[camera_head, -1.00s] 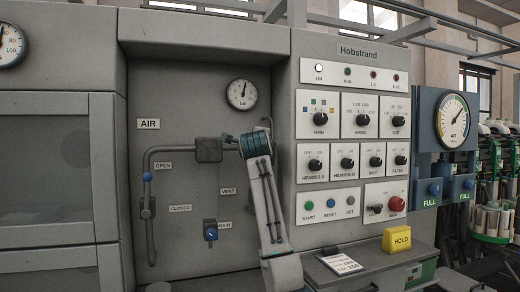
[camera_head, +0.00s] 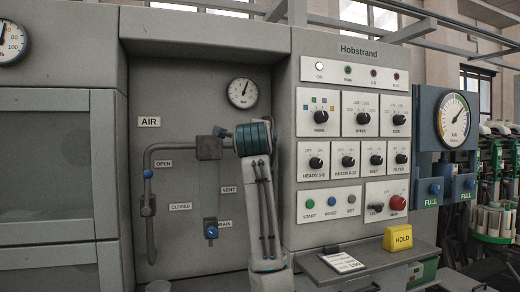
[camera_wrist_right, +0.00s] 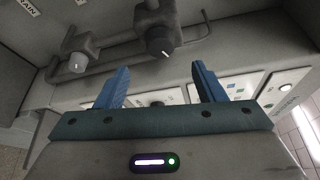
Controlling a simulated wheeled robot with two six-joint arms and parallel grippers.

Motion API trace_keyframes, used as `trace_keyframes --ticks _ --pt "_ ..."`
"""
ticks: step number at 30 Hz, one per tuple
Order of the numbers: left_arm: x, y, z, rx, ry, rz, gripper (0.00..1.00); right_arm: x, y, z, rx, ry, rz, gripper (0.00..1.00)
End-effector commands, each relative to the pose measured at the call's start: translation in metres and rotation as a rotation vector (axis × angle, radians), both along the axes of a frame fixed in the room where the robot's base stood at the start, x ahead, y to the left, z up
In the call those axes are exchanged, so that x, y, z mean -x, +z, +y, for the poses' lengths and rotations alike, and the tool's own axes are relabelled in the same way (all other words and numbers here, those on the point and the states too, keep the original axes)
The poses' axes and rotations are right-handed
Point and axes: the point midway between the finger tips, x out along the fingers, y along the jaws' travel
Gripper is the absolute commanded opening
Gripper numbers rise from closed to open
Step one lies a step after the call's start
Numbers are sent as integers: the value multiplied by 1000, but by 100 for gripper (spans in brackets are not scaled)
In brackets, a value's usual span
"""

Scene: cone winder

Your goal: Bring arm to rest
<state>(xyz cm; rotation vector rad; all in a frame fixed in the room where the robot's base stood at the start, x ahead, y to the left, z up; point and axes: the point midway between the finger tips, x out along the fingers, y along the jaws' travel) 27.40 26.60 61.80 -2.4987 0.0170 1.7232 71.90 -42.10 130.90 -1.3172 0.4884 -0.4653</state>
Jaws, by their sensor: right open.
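My right arm stands in front of the machine's grey panel (camera_head: 170,80) in the head view, rising nearly upright to a teal joint. The fingers appear apart from both. My left gripper is in neither view.
The control panel (camera_head: 356,50) with knobs and buttons is right of the arm. Air pipework (camera_head: 149,190) with a blue drain valve (camera_head: 211,229) is to its left. A shelf (camera_head: 375,259) juts out below the control panel, with a yellow HOLD block (camera_head: 397,239) at its back.

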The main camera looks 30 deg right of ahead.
Motion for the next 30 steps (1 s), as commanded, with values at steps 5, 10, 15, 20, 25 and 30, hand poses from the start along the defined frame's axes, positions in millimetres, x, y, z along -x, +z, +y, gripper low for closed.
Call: trace_keyframes --ticks 5,10,15,20,25,30 --pt "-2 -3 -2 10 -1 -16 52 12 1 8 1 -1 -1 63" --pt "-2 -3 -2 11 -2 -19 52 13 1 9 0 -2 2 63" --pt "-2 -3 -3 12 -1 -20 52 13 1 8 0 -1 2 63" --pt "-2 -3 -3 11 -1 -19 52 13 1 9 0 -1 2 63" --pt "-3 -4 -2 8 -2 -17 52 7 -22 11 28 13 45 63" --pt "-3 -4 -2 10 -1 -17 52 -8 -108 24 147 76 217 63"
